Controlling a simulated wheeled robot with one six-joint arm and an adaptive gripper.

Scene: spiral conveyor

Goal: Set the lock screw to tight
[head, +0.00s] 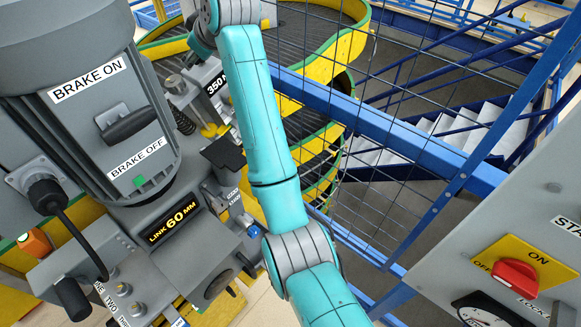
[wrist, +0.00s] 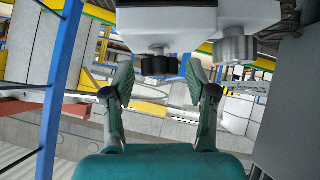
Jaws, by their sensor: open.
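A dark knob (wrist: 160,66), which looks like the lock screw, hangs on a short stem under a pale block (wrist: 170,22) in the wrist view. I cannot read its setting. My gripper (wrist: 160,80) is open, with one finger on each side of the knob. The fingertips look just below and beside it; I cannot tell whether they touch it. Nothing is held. In the head view my teal arm reaches up past the machine, and the gripper's fingers and this knob cannot be made out.
A silver cylinder (wrist: 237,48) hangs right of the knob. A grey machine housing (head: 90,110) with a brake lever (head: 127,125) stands left of my arm. A blue mesh fence (head: 400,140) is at right, and a control panel with a red switch (head: 514,277) at lower right.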

